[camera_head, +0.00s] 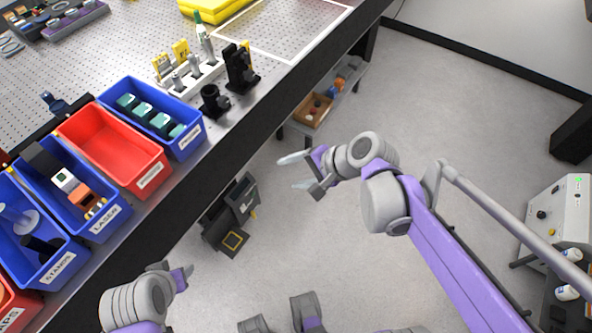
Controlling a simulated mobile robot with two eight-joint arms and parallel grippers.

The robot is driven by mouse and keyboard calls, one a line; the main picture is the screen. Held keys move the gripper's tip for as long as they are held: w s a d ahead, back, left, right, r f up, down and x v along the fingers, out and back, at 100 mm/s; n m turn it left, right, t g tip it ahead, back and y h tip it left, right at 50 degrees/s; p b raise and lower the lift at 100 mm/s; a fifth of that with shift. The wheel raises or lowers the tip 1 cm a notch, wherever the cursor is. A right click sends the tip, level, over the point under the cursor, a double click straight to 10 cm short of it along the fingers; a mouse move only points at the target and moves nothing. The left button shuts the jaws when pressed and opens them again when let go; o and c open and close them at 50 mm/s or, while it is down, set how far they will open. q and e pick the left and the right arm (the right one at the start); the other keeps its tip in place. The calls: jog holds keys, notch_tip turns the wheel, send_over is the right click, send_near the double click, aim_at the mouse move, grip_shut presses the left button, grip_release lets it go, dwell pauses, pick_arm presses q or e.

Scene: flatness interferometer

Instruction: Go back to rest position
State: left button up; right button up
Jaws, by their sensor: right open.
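My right gripper (296,171) is open and empty. It hangs in the air over the floor, to the right of the table's front edge, with its fingers pointing left. My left gripper (181,280) shows at the bottom left beside the table's edge. Only part of it shows, and its fingertips cannot be made out clearly.
The optical table (110,50) carries blue bins (200,148), a red bin (160,180) and small optics mounts (240,72) near its edge. A shelf (345,92) sits below it. A grey instrument box (556,222) stands at right. The floor (460,120) between is open.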

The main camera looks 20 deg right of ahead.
dwell(0.4)
jog(key=s+d+n+h+p, duration=0.4)
jog(key=s+n+h+p, duration=0.1)
jog(key=s+n, duration=0.6)
jog(key=shift+d+n+g+h, duration=0.2)
jog(key=shift+n+g+h, duration=0.2)
jog(key=shift+n+h, duration=0.15)
